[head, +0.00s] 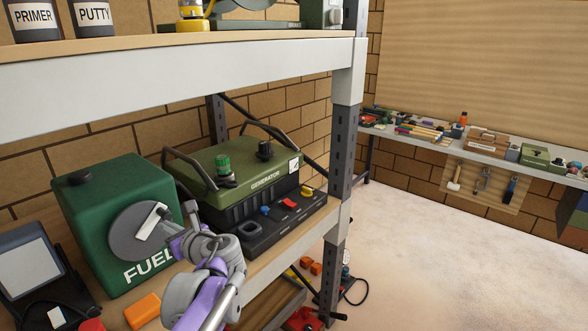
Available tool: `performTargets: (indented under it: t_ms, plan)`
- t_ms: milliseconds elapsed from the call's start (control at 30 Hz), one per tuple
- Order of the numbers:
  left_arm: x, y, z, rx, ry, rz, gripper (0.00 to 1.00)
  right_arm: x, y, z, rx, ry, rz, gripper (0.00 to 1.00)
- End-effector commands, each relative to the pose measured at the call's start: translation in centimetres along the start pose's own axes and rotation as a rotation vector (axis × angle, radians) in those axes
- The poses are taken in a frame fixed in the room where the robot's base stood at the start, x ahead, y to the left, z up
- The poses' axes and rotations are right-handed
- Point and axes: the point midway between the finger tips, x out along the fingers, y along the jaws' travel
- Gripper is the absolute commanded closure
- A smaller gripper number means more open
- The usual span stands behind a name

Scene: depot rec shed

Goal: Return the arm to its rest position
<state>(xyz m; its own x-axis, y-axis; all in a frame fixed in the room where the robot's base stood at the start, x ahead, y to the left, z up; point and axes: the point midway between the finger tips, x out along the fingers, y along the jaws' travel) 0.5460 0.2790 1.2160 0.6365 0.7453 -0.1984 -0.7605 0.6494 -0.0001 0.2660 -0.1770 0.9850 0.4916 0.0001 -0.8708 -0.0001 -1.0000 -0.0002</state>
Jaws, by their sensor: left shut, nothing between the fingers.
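My left arm, purple and grey, comes up from the bottom of the head view over the shelf. Its gripper (154,222) is in front of the green fuel can (110,205) and hides part of its front. The fingers are small and partly hidden; they look closed, with nothing seen between them. I cannot tell whether the gripper touches the can. My right gripper is not in view.
The metal shelf (290,254) also holds a green generator (235,165) and an orange block (142,310). An upper shelf (180,85) and an upright post (341,150) bound the space. A workbench (480,146) stands along the far wall; the floor (440,260) before it is clear.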

Motion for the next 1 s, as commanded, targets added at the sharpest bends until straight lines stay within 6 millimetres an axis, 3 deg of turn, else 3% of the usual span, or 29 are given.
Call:
performTargets:
  t_ms: [267,367,467,533,700,833,1000]
  plan:
    - [-0.1,0.2,-0.1,-0.013,0.006,0.001,1.0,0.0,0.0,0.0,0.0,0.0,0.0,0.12]
    - [-0.6,1.6,-1.4,-0.121,0.061,0.008,1.0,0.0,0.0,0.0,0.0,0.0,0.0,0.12]
    - [-2.0,4.6,-4.6,-0.383,0.188,0.041,1.0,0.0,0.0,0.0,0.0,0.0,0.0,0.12]
    - [-3.9,7.2,-8.0,-0.647,0.31,0.096,1.0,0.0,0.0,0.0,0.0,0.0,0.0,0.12]
    - [-10.2,12.2,-17.1,-1.351,0.61,0.349,1.0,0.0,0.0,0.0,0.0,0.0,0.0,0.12]
    - [-15.2,14.1,-22.7,-1.8,0.778,0.618,1.0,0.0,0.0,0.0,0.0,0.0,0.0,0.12]
    - [-19.6,14.7,-26.8,-2.148,0.893,0.915,1.0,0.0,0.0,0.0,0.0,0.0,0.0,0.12]
